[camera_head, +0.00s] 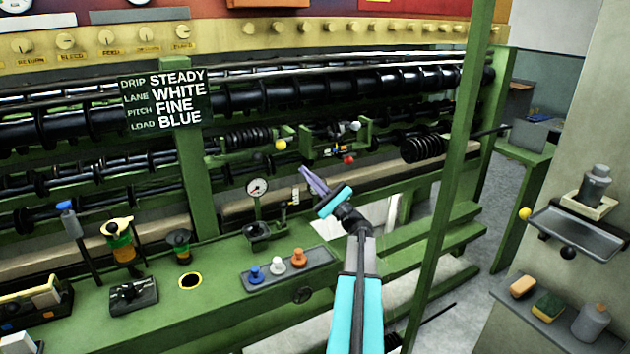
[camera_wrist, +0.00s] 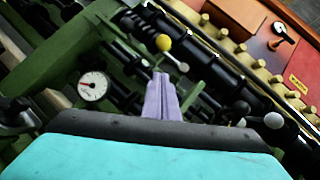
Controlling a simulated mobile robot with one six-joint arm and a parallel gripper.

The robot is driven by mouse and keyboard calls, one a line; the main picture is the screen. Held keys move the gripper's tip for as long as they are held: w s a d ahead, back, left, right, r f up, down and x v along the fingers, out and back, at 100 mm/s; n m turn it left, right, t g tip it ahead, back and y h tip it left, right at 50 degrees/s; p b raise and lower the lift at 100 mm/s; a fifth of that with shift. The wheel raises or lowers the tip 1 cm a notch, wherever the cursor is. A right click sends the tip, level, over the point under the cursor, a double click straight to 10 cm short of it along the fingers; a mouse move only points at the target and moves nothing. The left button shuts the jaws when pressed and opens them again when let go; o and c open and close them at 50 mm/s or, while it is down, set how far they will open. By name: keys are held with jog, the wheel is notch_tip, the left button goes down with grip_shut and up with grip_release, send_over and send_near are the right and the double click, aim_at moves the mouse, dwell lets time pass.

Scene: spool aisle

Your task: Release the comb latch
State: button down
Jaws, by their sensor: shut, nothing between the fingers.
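No part is labelled as the comb latch, so I cannot tell for sure which one it is. A yellow ball knob (camera_head: 280,144) sits on a green carriage on the machine's front, beside a black coil. In the wrist view the yellow knob (camera_wrist: 163,42) shows just beyond my fingertips, with a gap in the picture. My gripper (camera_head: 306,172) has purple fingers, shut and empty, pointing up and left toward the machine. In the wrist view my gripper (camera_wrist: 160,80) shows its fingers together. A second green bracket (camera_head: 335,148) to the right carries a grey knob (camera_head: 355,126) and a red piece (camera_head: 348,159).
A dial gauge (camera_head: 257,187) stands left of my gripper. A tray (camera_head: 285,268) with blue, white and orange pegs lies on the green bench. A green post (camera_head: 455,170) rises right of my arm. A sign (camera_head: 164,98) hangs upper left. Black rollers run behind.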

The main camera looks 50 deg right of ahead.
jog(key=w+a+r+p, duration=0.2)
jog(key=w+r, duration=0.2)
jog(key=r, duration=0.1)
jog(key=shift+w+r, duration=0.15)
jog(key=shift+w, duration=0.1)
